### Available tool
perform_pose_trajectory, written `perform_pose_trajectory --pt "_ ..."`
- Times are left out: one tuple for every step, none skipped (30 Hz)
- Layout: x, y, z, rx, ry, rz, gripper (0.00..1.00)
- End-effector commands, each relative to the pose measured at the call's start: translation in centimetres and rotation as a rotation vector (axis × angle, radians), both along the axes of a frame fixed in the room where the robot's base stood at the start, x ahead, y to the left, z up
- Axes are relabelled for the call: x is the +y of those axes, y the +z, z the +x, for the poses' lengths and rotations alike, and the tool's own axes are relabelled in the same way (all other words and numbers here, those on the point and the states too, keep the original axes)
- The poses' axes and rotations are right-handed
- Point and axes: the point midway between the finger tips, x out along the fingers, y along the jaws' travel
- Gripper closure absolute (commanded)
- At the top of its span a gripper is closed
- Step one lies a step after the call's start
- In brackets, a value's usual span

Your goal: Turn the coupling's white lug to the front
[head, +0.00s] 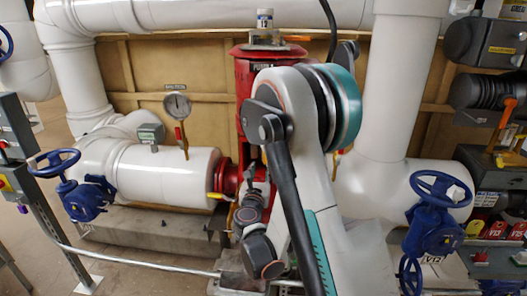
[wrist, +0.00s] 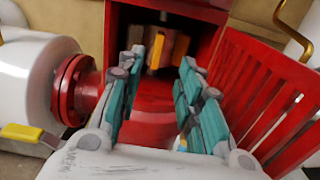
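In the wrist view, the coupling shows in the dark opening of a red pump housing (wrist: 150,122), with an orange-yellow lug (wrist: 157,50) facing me and a darker orange one (wrist: 181,47) to its right. I cannot make out a clearly white lug; the coupling's upper part and far side are hidden. My gripper (wrist: 160,62) is open and empty. Its teal-padded fingers stand apart on the left and right in front of the opening; I cannot tell whether they touch anything. In the head view, the red pump (head: 247,75) stands behind my arm, which hides the coupling.
A red slatted guard (wrist: 282,92) stands close on the right of my fingers. A red flange (wrist: 80,88) and white pipe (wrist: 28,85) are close on the left, with a yellow lever (wrist: 30,135) below. Blue handwheels (head: 54,163) and (head: 440,189) flank the pump.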

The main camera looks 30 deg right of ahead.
Motion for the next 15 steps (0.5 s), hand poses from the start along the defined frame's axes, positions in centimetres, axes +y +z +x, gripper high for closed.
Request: perform_pose_trajectory --pt "0.0 -0.1 0.1 0.004 0.002 -0.015 0.67" --pt "-0.1 -0.1 0.2 0.007 0.002 -0.022 0.67" --pt "-0.1 -0.2 0.3 0.009 0.002 -0.027 0.67" --pt "-0.3 -0.2 0.5 0.010 0.002 -0.028 0.67" --pt "-0.4 -0.2 0.7 0.010 0.002 -0.028 0.67" --pt "-0.7 -0.2 1.1 0.009 0.001 -0.028 0.67" --pt "-0.9 -0.2 1.4 0.009 0.001 -0.028 0.67" --pt "-1.1 -0.3 1.7 0.009 0.001 -0.027 0.67" --pt "-1.6 -0.3 2.3 0.009 0.001 -0.027 0.67" --pt "-1.9 -0.3 2.7 0.008 0.000 -0.026 0.67" --pt "-2.2 -0.3 3.2 0.008 0.000 -0.026 0.67" --pt "-2.6 -0.3 3.9 0.009 0.000 -0.025 0.67" --pt "-3.0 -0.3 4.4 0.008 0.001 -0.025 0.67" --pt "-3.4 -0.3 4.9 0.008 0.001 -0.025 0.67" --pt "-3.8 -0.3 5.5 0.008 0.000 -0.025 0.67"
